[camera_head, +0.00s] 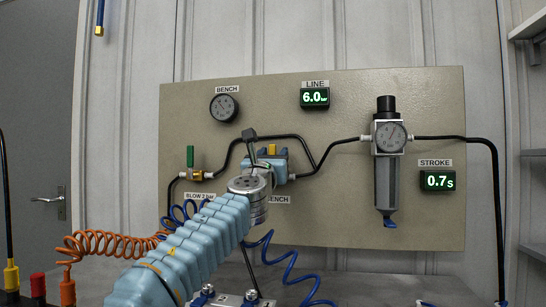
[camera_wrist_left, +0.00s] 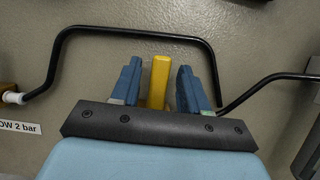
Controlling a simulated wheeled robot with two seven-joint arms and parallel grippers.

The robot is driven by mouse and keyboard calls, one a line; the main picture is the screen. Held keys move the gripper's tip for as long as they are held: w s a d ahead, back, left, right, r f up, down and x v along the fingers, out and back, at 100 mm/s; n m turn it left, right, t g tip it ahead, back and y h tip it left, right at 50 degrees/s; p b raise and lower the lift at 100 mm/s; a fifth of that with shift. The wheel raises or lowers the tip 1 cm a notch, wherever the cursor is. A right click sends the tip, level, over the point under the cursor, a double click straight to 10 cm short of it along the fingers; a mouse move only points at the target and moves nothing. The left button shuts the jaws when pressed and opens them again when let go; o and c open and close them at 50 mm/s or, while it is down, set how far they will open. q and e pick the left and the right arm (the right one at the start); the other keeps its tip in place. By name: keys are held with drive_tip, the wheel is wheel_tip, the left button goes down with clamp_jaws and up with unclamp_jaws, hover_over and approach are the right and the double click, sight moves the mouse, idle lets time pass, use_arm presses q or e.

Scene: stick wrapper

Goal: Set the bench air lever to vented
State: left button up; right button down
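The bench air lever is a yellow handle (camera_head: 272,149) on the wall panel, above a partly hidden BENCH label. It stands upright between the fingers in the left wrist view (camera_wrist_left: 158,84). My left gripper (camera_head: 275,160) is at the lever, its dark palm and blue fingers facing the panel. In the left wrist view its fingers (camera_wrist_left: 159,68) are open, one on each side of the lever with a narrow gap at both sides. The valve body is mostly hidden behind the gripper. My right gripper is not in view.
A BENCH gauge (camera_head: 224,108) sits above left; its reading is too small to tell. A green-handled valve (camera_head: 190,158) is left of the lever. A black hose (camera_head: 303,143) loops around it. The filter regulator (camera_head: 387,160) and LINE display (camera_head: 315,97) are right.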

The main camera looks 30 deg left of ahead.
use_arm(q)
drive_tip(key=b+v, duration=0.5)
drive_tip(key=v, duration=0.8)
drive_tip(key=shift+s+f+b, duration=0.25)
drive_tip(key=shift+s+b, duration=0.05)
drive_tip(key=shift+d, duration=0.1)
